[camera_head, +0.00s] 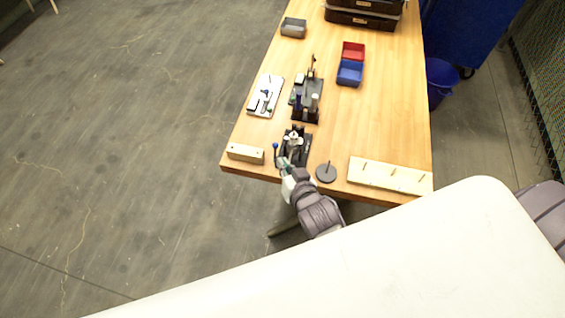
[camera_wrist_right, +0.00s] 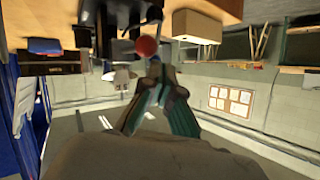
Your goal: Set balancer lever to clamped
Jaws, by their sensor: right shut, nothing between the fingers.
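A small black device with pale metal parts (camera_head: 293,143), which looks like the balancer, stands at the near edge of the table. A thin lever with a blue knob (camera_head: 275,146) stands up at its left side. My right gripper (camera_head: 283,162) is shut and empty, close to the lever's lower part and the device's near left corner; I cannot tell whether it touches. In the right wrist view, a red ball-shaped knob (camera_wrist_right: 146,46) sits just beyond the tips of my right gripper (camera_wrist_right: 155,68). My left gripper is not in view.
The wooden table (camera_head: 385,130) also bears a wooden block (camera_head: 245,153), a dark disc with a post (camera_head: 326,173), a pegged board (camera_head: 390,176), a taller black fixture (camera_head: 307,100), a white plate with a tool (camera_head: 265,96), and red (camera_head: 353,50) and blue bins (camera_head: 349,73).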

